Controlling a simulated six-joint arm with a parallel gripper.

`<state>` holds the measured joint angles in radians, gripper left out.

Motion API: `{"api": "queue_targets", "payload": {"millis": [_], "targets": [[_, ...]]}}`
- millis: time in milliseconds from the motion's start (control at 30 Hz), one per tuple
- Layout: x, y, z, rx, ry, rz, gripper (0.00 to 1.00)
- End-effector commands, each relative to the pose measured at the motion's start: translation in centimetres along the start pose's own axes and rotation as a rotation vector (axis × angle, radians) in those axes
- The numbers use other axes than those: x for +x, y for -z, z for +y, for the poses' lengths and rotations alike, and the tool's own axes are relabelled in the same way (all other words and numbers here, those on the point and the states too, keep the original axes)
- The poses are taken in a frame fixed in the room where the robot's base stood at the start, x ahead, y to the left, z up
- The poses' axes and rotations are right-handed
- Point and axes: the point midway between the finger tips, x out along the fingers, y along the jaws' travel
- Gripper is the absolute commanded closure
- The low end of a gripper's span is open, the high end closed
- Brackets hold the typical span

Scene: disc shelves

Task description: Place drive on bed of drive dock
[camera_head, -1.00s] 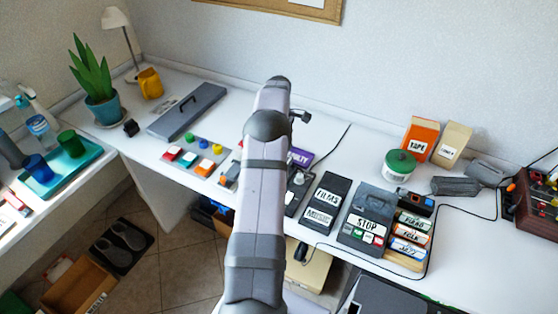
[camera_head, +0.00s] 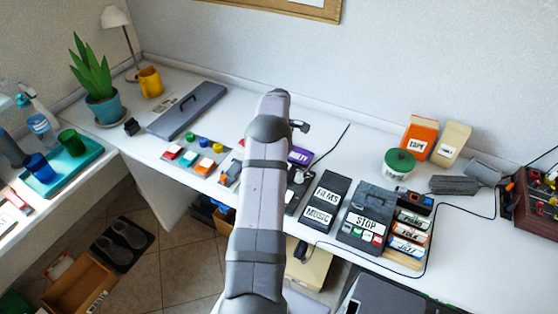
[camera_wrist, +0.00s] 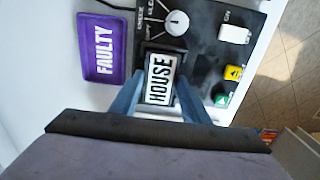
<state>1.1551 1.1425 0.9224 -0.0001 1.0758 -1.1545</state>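A dark drive with a white HOUSE label (camera_wrist: 160,79) sits between the two blue-grey fingers of my gripper (camera_wrist: 159,88) in the wrist view. The fingers press close along both its sides. The drive is over the dark square bed (camera_wrist: 176,55) of the drive dock (camera_wrist: 203,48); I cannot tell whether it touches. The dock has a round grey knob, a white switch marked ON, and yellow and green buttons. In the head view the dock (camera_head: 291,201) is partly hidden by my arm, which also hides my gripper and the drive.
A purple FAULTY tray (camera_wrist: 102,46) lies left of the dock in the wrist view. In the head view, FILMS/MUSIC shelf (camera_head: 324,200), STOP box (camera_head: 366,219) and a rack of labelled drives (camera_head: 410,232) stand to the right. A cable runs behind the dock.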

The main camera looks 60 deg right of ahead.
Motion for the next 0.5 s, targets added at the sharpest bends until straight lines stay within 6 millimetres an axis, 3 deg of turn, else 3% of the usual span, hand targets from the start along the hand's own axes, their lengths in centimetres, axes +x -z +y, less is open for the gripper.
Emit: {"api": "queue_targets", "payload": {"millis": [67, 500], "targets": [[0.01, -0.01, -0.01, 0.000, 0.000, 0.000, 0.41], [-0.60, 0.01, 0.02, 0.000, -0.001, 0.000, 0.41]]}}
